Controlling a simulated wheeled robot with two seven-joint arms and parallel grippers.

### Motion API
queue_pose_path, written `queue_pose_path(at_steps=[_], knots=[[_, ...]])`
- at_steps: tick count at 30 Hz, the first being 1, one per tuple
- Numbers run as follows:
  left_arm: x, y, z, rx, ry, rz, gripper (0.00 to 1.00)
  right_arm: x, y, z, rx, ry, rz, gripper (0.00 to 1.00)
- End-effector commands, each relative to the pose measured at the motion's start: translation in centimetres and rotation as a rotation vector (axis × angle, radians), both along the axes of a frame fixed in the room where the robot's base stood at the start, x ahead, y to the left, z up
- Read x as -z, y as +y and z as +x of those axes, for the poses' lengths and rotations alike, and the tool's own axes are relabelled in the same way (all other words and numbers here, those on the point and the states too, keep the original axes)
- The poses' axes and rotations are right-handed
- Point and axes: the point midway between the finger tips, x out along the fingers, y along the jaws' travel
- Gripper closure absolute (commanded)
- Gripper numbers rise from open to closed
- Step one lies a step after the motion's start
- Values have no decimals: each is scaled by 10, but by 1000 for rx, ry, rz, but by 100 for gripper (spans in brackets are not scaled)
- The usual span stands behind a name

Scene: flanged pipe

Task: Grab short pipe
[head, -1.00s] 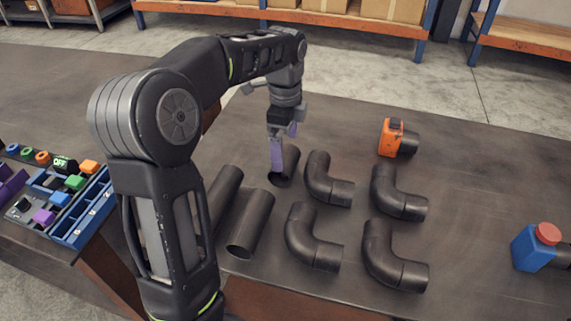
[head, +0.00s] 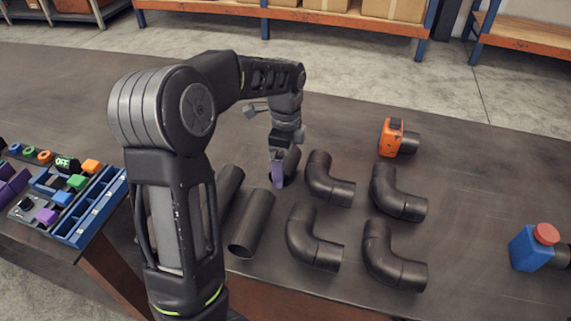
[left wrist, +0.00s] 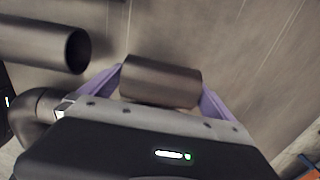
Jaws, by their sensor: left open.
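The short pipe (head: 292,160) is a dark grey metal tube lying on the table, partly hidden behind my left gripper (head: 279,174) in the head view. In the left wrist view the short pipe (left wrist: 160,82) lies crosswise between the two purple fingers of my left gripper (left wrist: 163,88). The fingers are open, one near each end of the pipe. I cannot tell whether they touch it. My right gripper is not in view.
Two longer pipes (head: 252,223) lie to the left of the short pipe, and several elbow pipes (head: 329,180) to its right. An orange device (head: 391,137) and a blue device with a red cap (head: 533,246) stand farther right. A blue organiser (head: 95,208) is at left.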

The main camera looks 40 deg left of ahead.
Motion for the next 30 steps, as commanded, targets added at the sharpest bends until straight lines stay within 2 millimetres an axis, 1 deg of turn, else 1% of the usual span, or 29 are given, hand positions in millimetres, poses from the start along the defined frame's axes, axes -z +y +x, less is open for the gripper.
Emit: queue_pose_path(at_steps=[14,30], knots=[[-1,0,0,1,-1,0,0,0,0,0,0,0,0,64],[-1,0,0,1,-1,0,44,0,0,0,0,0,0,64]])
